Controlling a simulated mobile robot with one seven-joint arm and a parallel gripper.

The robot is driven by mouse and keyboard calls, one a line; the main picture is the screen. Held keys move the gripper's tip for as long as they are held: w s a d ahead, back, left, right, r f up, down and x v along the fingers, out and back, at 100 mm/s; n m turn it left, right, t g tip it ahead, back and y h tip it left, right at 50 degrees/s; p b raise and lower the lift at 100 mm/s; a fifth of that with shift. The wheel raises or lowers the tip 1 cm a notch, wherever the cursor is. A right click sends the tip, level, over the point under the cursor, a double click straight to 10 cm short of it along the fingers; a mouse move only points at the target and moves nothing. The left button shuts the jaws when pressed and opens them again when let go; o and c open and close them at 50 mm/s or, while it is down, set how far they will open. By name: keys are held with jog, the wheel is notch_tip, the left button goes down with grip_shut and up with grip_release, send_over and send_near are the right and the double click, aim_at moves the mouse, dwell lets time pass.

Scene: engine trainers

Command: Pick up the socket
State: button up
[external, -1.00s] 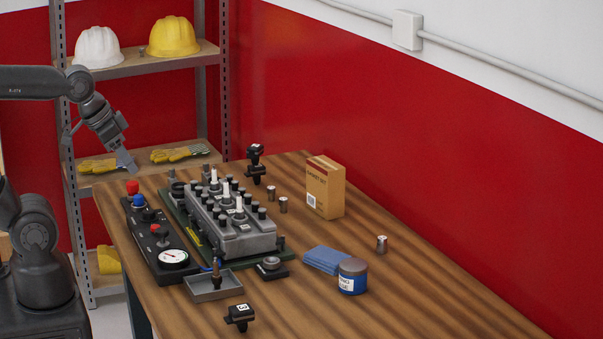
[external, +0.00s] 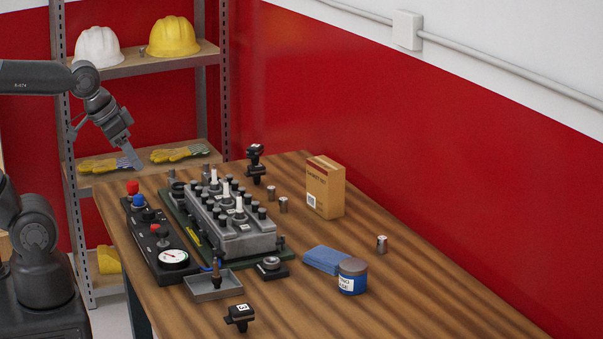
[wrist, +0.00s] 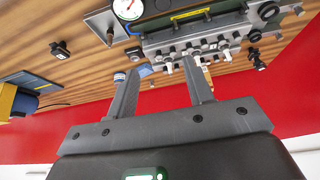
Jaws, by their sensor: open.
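Small metal cylinders that look like sockets stand upright on the wooden table: two close together behind the engine block, one (external: 271,193) and another (external: 283,204), and a third (external: 382,243) alone at the right. Which one the task means, I cannot tell.
The engine block (external: 236,228) with upright plugs and the control panel (external: 158,243) fill the table's left side. A cardboard box (external: 325,187), blue cloth (external: 326,260), jar (external: 352,277) and small tray (external: 213,287) stand around. The right front of the table is clear.

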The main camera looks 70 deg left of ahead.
jog(key=w+d+r+h, duration=0.1)
jog(key=w+r, duration=0.1)
jog(key=w, duration=0.6)
jog(key=w+d+r, duration=0.1)
jog(key=w+r, duration=0.1)
jog(key=w, duration=0.6)
jog(key=m+g, duration=0.1)
jog(key=m, duration=0.2)
send_over(383, 238)
jog(key=s+a, duration=0.1)
jog(key=s, duration=0.2)
notch_tip(383, 238, down, 23)
jog(key=shift+w+r, duration=0.1)
jog(key=shift+w, duration=0.05)
jog(key=shift+x, duration=3.15)
jog(key=shift+w+d+r, duration=0.1)
jog(key=shift+w+d, duration=0.05)
grip_shut()
